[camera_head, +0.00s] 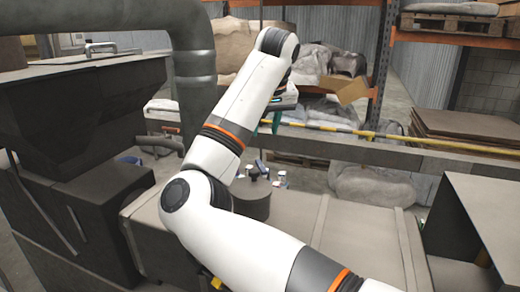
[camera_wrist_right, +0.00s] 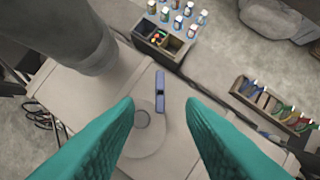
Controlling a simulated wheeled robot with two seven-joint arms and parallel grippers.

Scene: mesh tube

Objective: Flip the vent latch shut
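The likely vent latch is a small blue bar (camera_wrist_right: 160,79) near the middle of the right wrist view. It lies beside a round pale disc with a grey hub (camera_wrist_right: 142,118). A small blue piece also shows behind the dark round drum (camera_head: 251,203) in the head view; I cannot tell for sure that it is the latch. My right gripper (camera_wrist_right: 160,101) has its teal fingers spread wide with nothing between them, facing the bar from above and apart from it. In the head view the right gripper (camera_head: 272,122) is mostly hidden by my arm. My left gripper is not in view.
A thick grey pipe (camera_wrist_right: 82,42) rises left of the disc. Open boxes (camera_wrist_right: 162,40), several small bottles (camera_wrist_right: 176,21) and a tray of coloured items (camera_wrist_right: 268,103) lie beyond. A yellow-striped rail (camera_head: 345,130) and orange shelving (camera_head: 440,38) stand behind.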

